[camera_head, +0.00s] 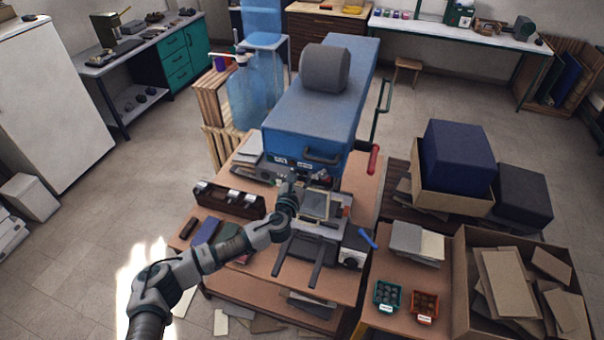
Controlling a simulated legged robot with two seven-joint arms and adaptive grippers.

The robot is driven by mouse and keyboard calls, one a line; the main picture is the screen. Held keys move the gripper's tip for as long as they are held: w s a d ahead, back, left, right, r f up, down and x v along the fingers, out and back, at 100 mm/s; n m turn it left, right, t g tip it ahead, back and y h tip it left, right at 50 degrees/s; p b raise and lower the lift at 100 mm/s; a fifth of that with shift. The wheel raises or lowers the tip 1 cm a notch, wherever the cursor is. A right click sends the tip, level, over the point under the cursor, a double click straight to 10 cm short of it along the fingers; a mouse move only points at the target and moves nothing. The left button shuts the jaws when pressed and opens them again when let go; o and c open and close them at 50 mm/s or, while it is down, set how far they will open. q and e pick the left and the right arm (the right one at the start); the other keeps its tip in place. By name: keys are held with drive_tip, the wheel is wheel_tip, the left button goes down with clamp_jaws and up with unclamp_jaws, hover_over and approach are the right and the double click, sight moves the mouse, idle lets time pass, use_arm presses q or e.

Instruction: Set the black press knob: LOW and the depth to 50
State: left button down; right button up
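A press-like machine (322,226) with a flat plate and two dark rails (320,273) stands on the wooden worktable. A small box with a pale face and a dark round spot (352,259) sits at its right front; this may be a knob, but its setting is too small to read. I cannot make out a depth scale or the word LOW. My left arm reaches in from the lower left, and its gripper (292,178) is at the back left of the machine, near the blue unit. Its fingers are too small to judge. My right gripper is out of view.
A red-handled lever (373,159) and a blue handle (368,239) stick out at right. A dark wooden rack (228,200) is at left. Boxes and bins (388,295) crowd the right.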

use_arm(q)
drive_tip(key=shift+s+f, duration=0.1)
drive_tip(key=shift+f, duration=0.35)
drive_tip(key=c, duration=1)
unclamp_jaws()
drive_tip(key=shift+o, duration=1.2)
drive_tip(key=shift+r, duration=0.2)
drive_tip(key=v, duration=1.1)
drive_tip(key=shift+s+a, duration=0.25)
drive_tip(key=shift+d, duration=0.1)
